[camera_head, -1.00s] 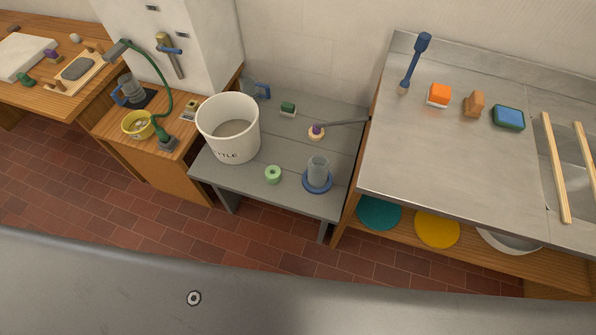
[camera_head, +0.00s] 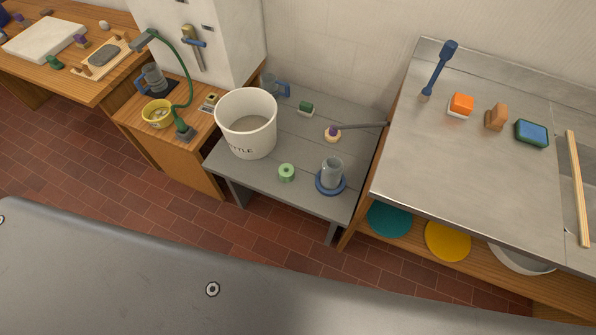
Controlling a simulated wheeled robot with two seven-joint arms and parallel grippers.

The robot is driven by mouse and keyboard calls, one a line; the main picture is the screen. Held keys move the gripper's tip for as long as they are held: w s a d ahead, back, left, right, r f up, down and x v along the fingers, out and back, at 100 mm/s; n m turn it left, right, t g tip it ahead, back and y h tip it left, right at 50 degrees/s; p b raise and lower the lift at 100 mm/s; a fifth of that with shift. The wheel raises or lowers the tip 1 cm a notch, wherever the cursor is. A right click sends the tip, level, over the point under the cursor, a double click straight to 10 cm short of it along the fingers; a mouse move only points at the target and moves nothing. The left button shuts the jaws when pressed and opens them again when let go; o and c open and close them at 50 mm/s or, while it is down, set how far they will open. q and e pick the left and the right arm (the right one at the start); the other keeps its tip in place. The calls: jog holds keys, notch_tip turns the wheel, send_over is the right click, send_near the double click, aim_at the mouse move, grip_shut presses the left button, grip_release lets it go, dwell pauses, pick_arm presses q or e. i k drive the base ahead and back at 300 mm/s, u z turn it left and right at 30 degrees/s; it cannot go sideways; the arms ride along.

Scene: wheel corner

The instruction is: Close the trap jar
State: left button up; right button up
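A clear grey glass jar (camera_head: 333,170) stands upright in a blue ring or dish (camera_head: 322,187) at the front right of the low grey bench. I take this to be the trap jar; its top looks open. A pale green ring-shaped piece (camera_head: 286,173) with a hole lies to its left, apart from it. A cream round piece with a purple knob (camera_head: 333,132) lies behind the jar, near a dark rod. I cannot tell which piece is the jar's lid. Neither of my grippers is in view.
A large white bucket (camera_head: 247,125) stands left of the jar on the grey bench (camera_head: 305,205). A steel counter (camera_head: 430,170) rises on the right. Red tile floor lies in front.

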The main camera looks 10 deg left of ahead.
aim_at(332, 173)
jog(key=z, duration=1.45)
jog(key=k, duration=1.25)
jog(key=u, duration=2.25)
jog(key=i, duration=0.5)
jog(key=u, duration=0.05)
